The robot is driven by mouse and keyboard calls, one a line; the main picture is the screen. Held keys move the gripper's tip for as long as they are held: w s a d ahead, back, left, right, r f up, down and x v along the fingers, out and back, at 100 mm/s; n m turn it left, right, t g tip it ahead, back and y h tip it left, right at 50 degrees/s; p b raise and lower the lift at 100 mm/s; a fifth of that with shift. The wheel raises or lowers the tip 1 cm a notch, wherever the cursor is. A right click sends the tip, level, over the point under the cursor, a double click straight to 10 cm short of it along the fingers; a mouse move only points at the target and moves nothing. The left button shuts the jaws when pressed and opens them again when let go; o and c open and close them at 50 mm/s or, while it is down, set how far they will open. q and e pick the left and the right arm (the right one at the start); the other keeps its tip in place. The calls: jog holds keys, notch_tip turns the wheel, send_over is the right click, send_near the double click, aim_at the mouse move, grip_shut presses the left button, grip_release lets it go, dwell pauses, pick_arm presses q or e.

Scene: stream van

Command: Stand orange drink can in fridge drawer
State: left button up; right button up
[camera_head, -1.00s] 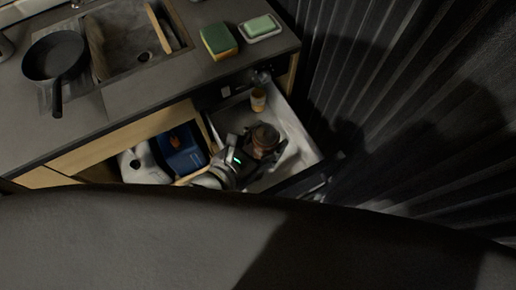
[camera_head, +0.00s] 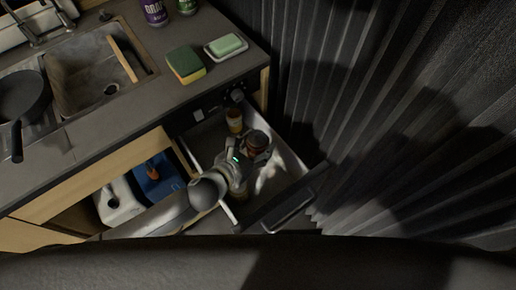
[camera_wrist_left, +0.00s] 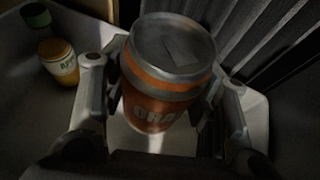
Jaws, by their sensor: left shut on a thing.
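The orange drink can (camera_head: 258,142) is in my left gripper (camera_head: 251,153), over the open fridge drawer (camera_head: 296,170). In the left wrist view the can (camera_wrist_left: 160,90) is upright, its silver lid facing the camera and its orange side showing white letters. The fingers of the left gripper (camera_wrist_left: 165,98) are closed on both its sides. The can's base is hidden, so I cannot tell whether it touches the drawer floor. My right gripper is not in view.
A small container with an orange cap (camera_wrist_left: 56,50) stands in the drawer's back corner, beside a green-capped one (camera_wrist_left: 36,14). Left of the drawer is an open compartment with a blue container (camera_head: 157,178) and a white one (camera_head: 119,203). A sponge (camera_head: 186,65) lies on the counter.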

pick_arm(q)
jog(key=shift+w+d+f, duration=0.2)
jog(key=shift+w+f, duration=0.6)
jog(key=shift+w+f+b, duration=0.15)
jog(key=shift+f+b, duration=0.2)
jog(key=shift+f, duration=1.4)
